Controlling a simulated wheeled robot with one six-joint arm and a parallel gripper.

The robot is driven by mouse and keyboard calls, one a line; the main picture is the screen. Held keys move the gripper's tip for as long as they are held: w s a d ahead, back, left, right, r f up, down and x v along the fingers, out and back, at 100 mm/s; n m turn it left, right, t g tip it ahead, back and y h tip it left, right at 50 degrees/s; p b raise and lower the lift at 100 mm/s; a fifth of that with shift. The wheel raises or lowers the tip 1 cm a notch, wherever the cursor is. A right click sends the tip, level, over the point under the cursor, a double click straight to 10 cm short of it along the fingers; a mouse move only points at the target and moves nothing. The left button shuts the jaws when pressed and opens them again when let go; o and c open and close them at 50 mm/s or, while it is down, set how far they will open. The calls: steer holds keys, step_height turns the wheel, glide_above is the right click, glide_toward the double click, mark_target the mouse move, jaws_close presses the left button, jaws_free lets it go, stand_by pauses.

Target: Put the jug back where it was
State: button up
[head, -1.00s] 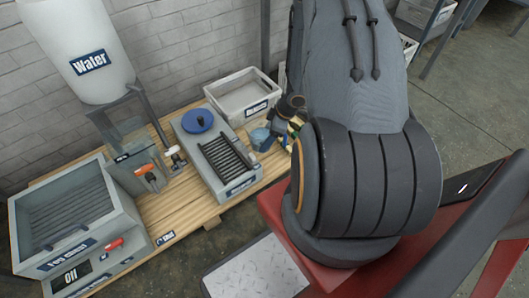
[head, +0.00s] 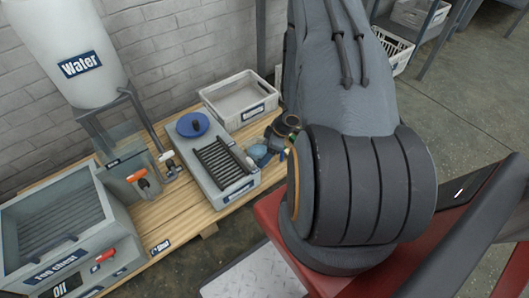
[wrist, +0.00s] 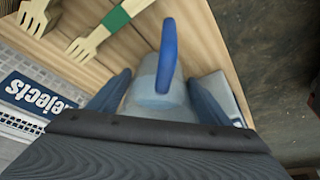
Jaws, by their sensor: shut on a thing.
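The jug, pale grey-blue with a bright blue handle, stands between my gripper's two blue-grey fingers in the wrist view (wrist: 150,103). My gripper (wrist: 160,98) is shut on its body, and the handle (wrist: 168,55) points away from my wrist. In the head view the jug (head: 259,154) is small, just right of the grey grilled unit, with my gripper (head: 268,149) at it. My arm hides part of this area. I cannot tell whether the jug's base touches the wooden table.
The wooden table (head: 185,215) carries the grilled unit (head: 208,165), a pale crate (head: 240,97), a fog chest (head: 55,225) and a water tank (head: 70,50). Wooden forks (wrist: 105,30) and a crate labelled Rejects (wrist: 35,95) lie near the jug. The table edge is close on the right.

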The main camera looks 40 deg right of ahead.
steer(key=o, duration=1.6)
steer(key=shift+c, duration=0.2)
steer(key=p+v, duration=0.5)
steer(key=v, duration=0.7)
steer(key=shift+r, duration=0.1)
